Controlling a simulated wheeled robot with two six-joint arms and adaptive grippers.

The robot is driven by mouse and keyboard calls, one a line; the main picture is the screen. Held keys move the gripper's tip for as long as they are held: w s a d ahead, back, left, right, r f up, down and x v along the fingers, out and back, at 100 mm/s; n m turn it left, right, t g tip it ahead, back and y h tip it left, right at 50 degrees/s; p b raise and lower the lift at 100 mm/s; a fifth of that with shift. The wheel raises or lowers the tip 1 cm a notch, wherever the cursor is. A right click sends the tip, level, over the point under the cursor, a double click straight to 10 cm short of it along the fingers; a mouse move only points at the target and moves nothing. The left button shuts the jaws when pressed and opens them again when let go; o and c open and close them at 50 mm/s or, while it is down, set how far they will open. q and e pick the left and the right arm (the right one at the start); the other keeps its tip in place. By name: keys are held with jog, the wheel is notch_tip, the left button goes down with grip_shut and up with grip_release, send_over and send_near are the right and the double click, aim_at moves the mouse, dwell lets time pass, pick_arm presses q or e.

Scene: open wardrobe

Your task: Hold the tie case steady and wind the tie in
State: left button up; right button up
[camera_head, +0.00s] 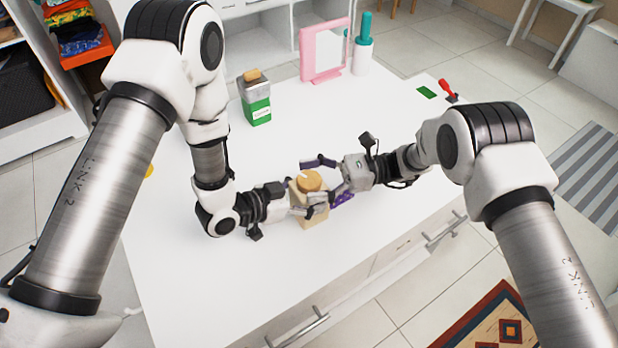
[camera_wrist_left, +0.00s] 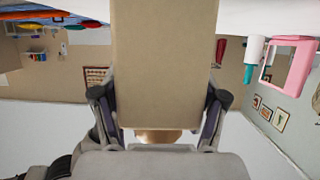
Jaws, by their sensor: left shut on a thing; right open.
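The tie case is a beige upright box (camera_head: 311,215) with a round wooden knob (camera_head: 309,180) on top, standing at the white top's front part. A bit of purple patterned tie (camera_head: 344,197) shows at its right, partly hidden by my right gripper. My left gripper (camera_head: 303,207) is shut on the case from the left. In the left wrist view the case (camera_wrist_left: 165,50) fills the space between the fingers, and the knob (camera_wrist_left: 158,135) shows upside down below. My right gripper (camera_head: 316,181) is open, its fingers spread on both sides of the knob; contact cannot be told.
A green and grey box (camera_head: 256,103), a pink framed mirror (camera_head: 323,52) and a teal-topped bottle (camera_head: 363,50) stand at the back. A green card (camera_head: 427,93) and a red-handled tool (camera_head: 448,90) lie at the right corner. The white top (camera_head: 200,290) is clear in front.

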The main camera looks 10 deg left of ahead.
jog(key=shift+s+a, duration=0.1)
jog(key=shift+a, duration=0.2)
jog(key=c, duration=1.2)
jog(key=shift+t, duration=0.5)
jog(key=m+t, duration=0.2)
jog(key=m+t+y, duration=0.1)
jog(key=m+t, duration=0.1)
jog(key=t, duration=0.1)
jog(key=shift+s+y, duration=0.1)
jog(key=shift+y, duration=0.2)
jog(key=shift+m+t, duration=0.9)
jog(key=shift+t, duration=0.7)
